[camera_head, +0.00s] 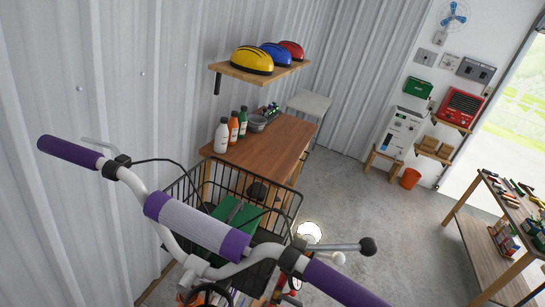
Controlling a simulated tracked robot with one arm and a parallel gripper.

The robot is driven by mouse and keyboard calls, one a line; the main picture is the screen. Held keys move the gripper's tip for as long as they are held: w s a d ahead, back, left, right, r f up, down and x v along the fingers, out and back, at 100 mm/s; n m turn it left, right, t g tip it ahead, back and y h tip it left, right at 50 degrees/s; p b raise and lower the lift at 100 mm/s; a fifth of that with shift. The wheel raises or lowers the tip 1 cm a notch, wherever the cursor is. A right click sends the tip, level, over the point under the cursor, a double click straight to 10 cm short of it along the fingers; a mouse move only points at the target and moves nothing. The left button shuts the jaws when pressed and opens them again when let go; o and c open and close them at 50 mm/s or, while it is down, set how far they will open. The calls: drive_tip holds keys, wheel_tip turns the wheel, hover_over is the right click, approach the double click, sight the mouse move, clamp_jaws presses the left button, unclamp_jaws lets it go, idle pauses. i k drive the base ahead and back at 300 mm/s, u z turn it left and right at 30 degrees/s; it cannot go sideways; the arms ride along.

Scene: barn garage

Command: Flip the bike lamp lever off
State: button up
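The bike's white handlebar (137,185) fills the lower left and centre, seen from above. A lever (335,246) with a black ball knob (368,246) sticks out to the right from a black clamp (291,261) on the handlebar's right side. The bike lamp (309,232) shows just behind the lever and looks bright white, as if lit. A small pale round end (339,258) shows below the lever. Purple grips are at the left end (69,152) and right end (342,285). My gripper is not in view.
A black wire basket (285,207) with a green item (236,217) is in front of the handlebar. A wooden workbench (272,145) with bottles stands by the left wall, under a helmet shelf (258,75). A tool table (462,206) is right. The grey floor between is open.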

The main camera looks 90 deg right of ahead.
sight(338, 258)
drive_tip(key=z, duration=2.45)
drive_tip(key=k, duration=1.05)
drive_tip(key=z, duration=0.05)
drive_tip(key=i, duration=0.75)
drive_tip(key=u, duration=0.1)
